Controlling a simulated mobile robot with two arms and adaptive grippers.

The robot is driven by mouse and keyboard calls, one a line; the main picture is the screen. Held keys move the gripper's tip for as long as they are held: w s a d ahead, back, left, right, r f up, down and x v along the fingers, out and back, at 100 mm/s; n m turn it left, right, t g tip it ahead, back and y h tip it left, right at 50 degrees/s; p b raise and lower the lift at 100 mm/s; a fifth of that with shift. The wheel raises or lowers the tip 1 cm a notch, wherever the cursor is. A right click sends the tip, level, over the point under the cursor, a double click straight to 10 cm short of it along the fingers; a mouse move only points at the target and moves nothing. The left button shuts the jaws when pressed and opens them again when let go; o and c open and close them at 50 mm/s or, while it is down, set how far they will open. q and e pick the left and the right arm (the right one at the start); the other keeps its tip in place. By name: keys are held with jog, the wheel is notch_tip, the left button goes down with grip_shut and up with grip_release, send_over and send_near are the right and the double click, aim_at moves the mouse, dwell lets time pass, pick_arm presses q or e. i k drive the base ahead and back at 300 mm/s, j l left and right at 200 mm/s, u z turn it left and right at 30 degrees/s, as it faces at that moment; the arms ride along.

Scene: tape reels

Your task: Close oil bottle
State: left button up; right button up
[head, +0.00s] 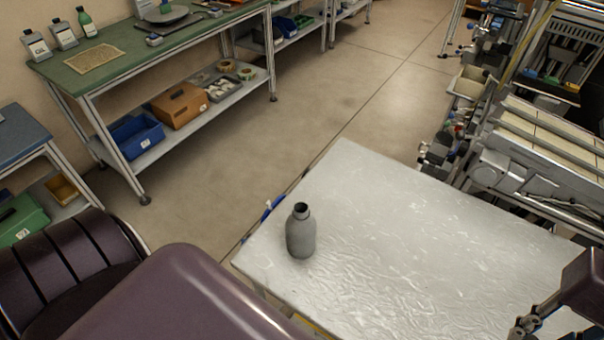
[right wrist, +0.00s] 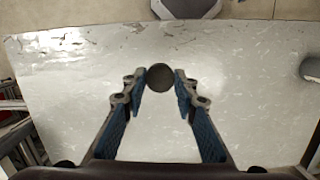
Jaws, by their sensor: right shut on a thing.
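A grey oil bottle (head: 301,236) stands upright on the silvery table (head: 400,240), towards its left side. Its neck shows a dark top that looks open. Part of the bottle also shows at the right edge of the right wrist view (right wrist: 312,67). My right gripper (right wrist: 160,80) is shut on a round dark cap (right wrist: 160,77), held between its fingertips above the table. In the head view the right gripper (head: 524,325) is partly cut off at the lower right, well apart from the bottle; the cap cannot be made out there. My left gripper is out of view.
Machinery with rails (head: 510,170) stands along the table's right far side. A green-topped workbench (head: 130,55) with bottles and bins stands at the back left, across clear floor. The tabletop between the bottle and my right gripper is clear.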

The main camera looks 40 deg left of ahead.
aim_at(301, 225)
jog(key=u, duration=1.85)
jog(key=k+l, duration=0.3)
jog(key=l, duration=0.15)
jog(key=k+l, duration=0.35)
jog(key=i+l, duration=0.05)
jog(key=l, duration=0.05)
